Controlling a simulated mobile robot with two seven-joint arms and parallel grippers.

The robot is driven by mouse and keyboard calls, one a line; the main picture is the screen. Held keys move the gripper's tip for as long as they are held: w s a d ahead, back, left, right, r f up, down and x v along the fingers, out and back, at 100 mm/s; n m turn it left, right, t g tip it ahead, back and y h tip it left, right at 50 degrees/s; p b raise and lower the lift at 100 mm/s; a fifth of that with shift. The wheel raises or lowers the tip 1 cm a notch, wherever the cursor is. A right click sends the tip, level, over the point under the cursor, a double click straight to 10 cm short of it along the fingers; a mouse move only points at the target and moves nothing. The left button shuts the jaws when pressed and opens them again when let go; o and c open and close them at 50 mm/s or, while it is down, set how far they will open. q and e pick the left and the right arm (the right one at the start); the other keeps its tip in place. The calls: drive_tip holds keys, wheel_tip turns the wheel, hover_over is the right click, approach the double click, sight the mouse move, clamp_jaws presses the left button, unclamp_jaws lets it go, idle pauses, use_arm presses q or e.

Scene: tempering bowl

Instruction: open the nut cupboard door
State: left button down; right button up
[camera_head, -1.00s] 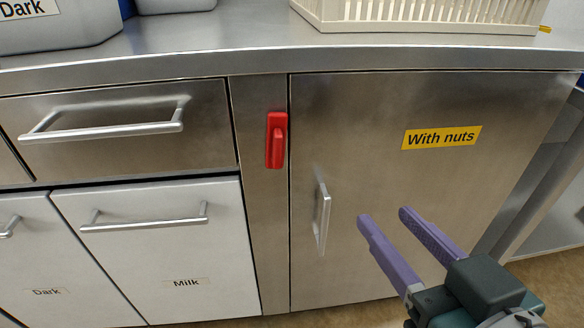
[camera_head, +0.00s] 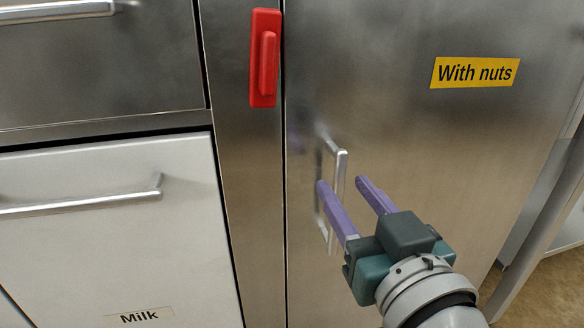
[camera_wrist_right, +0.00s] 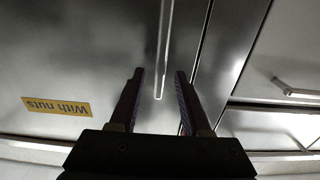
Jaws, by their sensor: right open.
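The nut cupboard door (camera_head: 410,150) is a flat steel door with a yellow "With nuts" label (camera_head: 475,72); it is shut. Its upright silver bar handle (camera_head: 341,165) is near the door's left edge. My right gripper (camera_head: 342,184) is open and empty, its purple fingers pointing at the handle. In the right wrist view, the handle (camera_wrist_right: 165,45) lines up with the gap between the fingertips (camera_wrist_right: 160,74). I cannot tell whether the bar is between the fingers in depth. A red latch (camera_head: 264,58) stands upright on the post left of the door. My left gripper is not in view.
A white drawer front marked "Milk" (camera_head: 110,240) has a bar handle (camera_head: 85,200) sticking out at the left. A steel drawer (camera_head: 100,70) is above it. Open floor (camera_head: 545,255) shows at the right edge.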

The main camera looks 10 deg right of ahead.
sight(341, 185)
drive_tip(key=shift+w+a+b, duration=0.1)
drive_tip(key=shift+w+b, duration=0.3)
drive_tip(key=shift+w, duration=1.2)
drive_tip(key=shift+c, duration=0.4)
clamp_jaws()
